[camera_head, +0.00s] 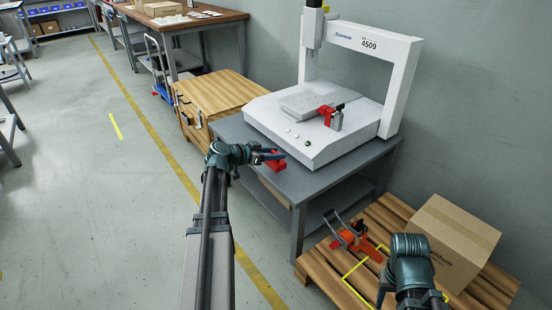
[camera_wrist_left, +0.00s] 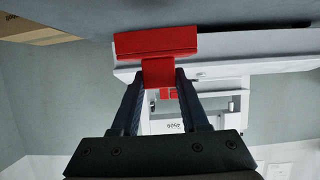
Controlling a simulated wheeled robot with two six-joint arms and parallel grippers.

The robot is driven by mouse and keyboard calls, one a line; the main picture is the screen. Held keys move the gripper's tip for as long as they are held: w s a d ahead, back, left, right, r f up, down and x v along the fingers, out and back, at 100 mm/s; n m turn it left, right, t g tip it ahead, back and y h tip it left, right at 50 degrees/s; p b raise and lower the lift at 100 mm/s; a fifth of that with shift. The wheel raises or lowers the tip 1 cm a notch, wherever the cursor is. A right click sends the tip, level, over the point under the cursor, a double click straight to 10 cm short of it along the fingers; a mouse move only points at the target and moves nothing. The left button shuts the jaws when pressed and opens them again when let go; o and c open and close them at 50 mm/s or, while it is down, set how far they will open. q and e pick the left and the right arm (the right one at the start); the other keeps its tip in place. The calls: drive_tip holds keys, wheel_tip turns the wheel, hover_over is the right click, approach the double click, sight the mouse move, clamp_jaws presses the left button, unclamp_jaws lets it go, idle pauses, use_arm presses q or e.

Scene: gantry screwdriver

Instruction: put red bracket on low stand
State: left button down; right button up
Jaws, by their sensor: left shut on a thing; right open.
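A red bracket (camera_wrist_left: 156,46) is held between the two dark fingertips of my left gripper (camera_wrist_left: 158,75). In the head view the bracket (camera_head: 275,164) shows at the tip of my left gripper (camera_head: 268,155), over the near left edge of the grey table. A second red part (camera_head: 327,114) is on a small grey block (camera_head: 336,121) on the white machine base; I cannot tell whether this block is the low stand. My right gripper (camera_head: 408,262) is over the pallet at lower right, its fingers mostly hidden.
The white gantry machine (camera_head: 391,85) stands on the grey table (camera_head: 231,128). A pallet (camera_head: 396,212) holds a cardboard box (camera_head: 455,238) and an orange-red tool (camera_head: 354,238). A wooden cabinet (camera_head: 218,95) stands left of the table. The floor (camera_head: 100,200) at left is clear.

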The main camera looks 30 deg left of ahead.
use_arm(q)
drive_tip(key=w, duration=0.1)
drive_tip(key=w+a, duration=0.1)
drive_tip(key=w, duration=0.1)
drive_tip(key=shift+w+f, duration=0.1)
drive_tip(key=shift+f, duration=0.05)
wheel_tip(320, 180, down, 4)
drive_tip(key=b, duration=0.4)
drive_tip(key=shift+r, duration=0.25)
drive_tip(key=shift+f, duration=0.1)
drive_tip(key=c, duration=0.9)
unclamp_jaws()
drive_tip(key=shift+f, duration=0.1)
drive_tip(key=o, duration=0.5)
